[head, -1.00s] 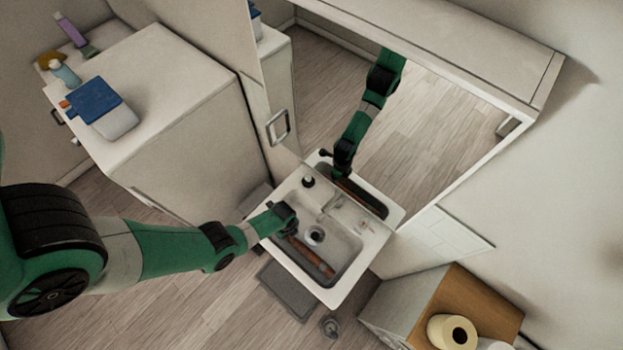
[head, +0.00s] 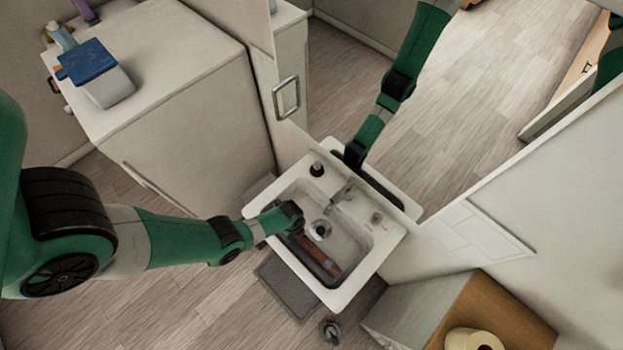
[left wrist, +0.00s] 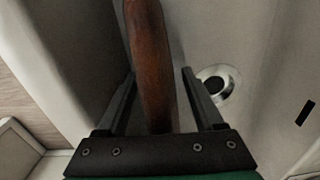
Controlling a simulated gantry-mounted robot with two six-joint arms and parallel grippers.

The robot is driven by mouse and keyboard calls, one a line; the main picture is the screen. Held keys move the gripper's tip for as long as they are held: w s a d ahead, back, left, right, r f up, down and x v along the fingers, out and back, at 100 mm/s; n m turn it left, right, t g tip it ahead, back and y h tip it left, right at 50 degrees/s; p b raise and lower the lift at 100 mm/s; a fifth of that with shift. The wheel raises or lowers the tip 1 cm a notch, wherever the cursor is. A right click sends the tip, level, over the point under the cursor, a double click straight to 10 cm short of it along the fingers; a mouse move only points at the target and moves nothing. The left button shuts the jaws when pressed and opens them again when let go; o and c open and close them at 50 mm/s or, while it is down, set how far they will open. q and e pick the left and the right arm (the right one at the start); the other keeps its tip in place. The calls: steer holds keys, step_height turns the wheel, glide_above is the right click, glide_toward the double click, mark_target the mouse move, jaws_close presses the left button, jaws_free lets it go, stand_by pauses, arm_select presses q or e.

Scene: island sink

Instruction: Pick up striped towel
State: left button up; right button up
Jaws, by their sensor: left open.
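No clearly striped towel shows. A long reddish-brown thing (head: 318,257) lies in the white sink (head: 338,302), along the near-left side of the basin; I cannot make out stripes on it. In the left wrist view the brown thing (left wrist: 150,50) runs lengthwise between the fingers. My left gripper (head: 297,228) is over the left part of the basin, above one end of it. In the left wrist view my left gripper (left wrist: 158,75) is open, its two fingers apart on either side of the brown thing, with a visible gap on the right. My right gripper is not in view.
The drain (head: 320,230) and faucet (head: 343,191) are beside the gripper. A dark soap bottle (head: 316,170) stands on the back rim. A mirror (head: 480,90) behind the sink reflects my arm. A wooden-topped cabinet (head: 490,310) stands at lower right, a white cabinet (head: 165,70) at left.

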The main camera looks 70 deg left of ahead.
arm_select(q)
steer(key=shift+r, duration=0.1)
jaws_close()
stand_by(0.3)
